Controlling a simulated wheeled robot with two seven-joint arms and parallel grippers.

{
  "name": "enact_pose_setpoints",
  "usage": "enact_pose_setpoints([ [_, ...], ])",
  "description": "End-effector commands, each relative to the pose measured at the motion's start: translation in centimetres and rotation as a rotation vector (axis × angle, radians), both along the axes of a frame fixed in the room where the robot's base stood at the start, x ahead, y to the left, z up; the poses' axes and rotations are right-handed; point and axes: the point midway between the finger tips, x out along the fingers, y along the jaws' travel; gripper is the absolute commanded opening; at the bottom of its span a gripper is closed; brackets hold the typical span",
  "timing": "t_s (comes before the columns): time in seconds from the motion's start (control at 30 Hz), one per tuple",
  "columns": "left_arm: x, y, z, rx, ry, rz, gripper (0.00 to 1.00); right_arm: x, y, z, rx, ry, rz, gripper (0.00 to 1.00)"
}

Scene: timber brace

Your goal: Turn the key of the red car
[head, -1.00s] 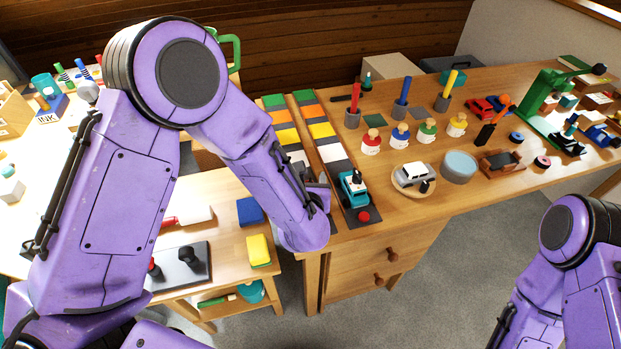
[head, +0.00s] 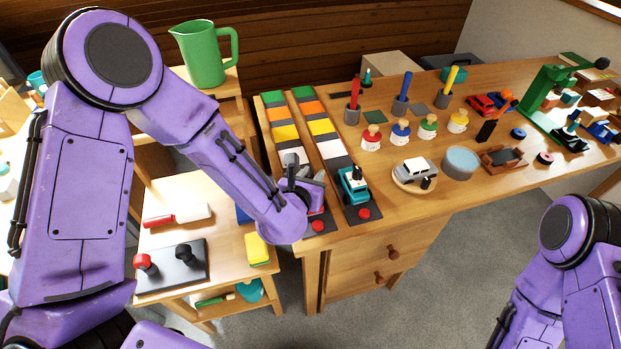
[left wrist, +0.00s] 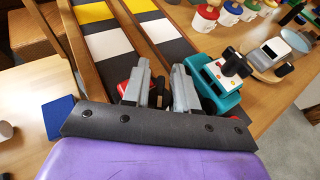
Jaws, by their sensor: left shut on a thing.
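The red car (head: 316,203) is on the left striped track, mostly hidden behind my left gripper. A bit of its red body shows in the left wrist view (left wrist: 124,89), just left of the fingers. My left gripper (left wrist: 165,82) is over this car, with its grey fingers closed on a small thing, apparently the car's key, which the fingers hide. The teal car (head: 353,186) stands on the right-hand track, with a black key on its white top. It also shows in the left wrist view (left wrist: 220,83), close to the right finger. My right gripper is out of view.
A red button (head: 317,226) sits at the near end of the left track, and another (head: 363,213) at the right track's end. A silver car (head: 415,170) on a round base and several peg figures stand to the right. Another red car (head: 482,103) is farther back.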

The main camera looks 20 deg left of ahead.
Motion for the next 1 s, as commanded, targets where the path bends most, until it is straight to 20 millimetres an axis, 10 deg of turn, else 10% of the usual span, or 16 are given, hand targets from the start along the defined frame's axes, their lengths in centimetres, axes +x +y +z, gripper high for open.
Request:
enact_pose_setpoints([
  [1.0,-0.5,-1.1,-0.5,-0.002,-0.003,-0.859,0.00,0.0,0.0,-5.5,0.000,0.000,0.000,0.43],
])
